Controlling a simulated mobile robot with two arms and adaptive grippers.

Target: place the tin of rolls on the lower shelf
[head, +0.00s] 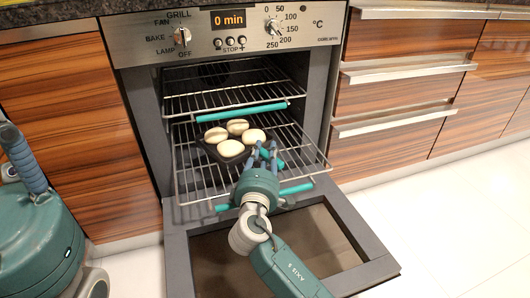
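The dark tin of rolls (211,152) is inside the open oven, over the pulled-out lower shelf (190,183). It appears to rest on the wire rack, roughly level. Several pale rolls sit in it. My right gripper (265,153) is at the tin's right front corner. Its fingers overlap the tin's edge in the picture, and I cannot tell whether they grip it.
The upper shelf (220,98) is empty, with a teal front bar close above the tin. The oven door (178,258) is folded down under my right arm. Drawers with metal handles (395,121) stand to the right. The white floor at right is clear.

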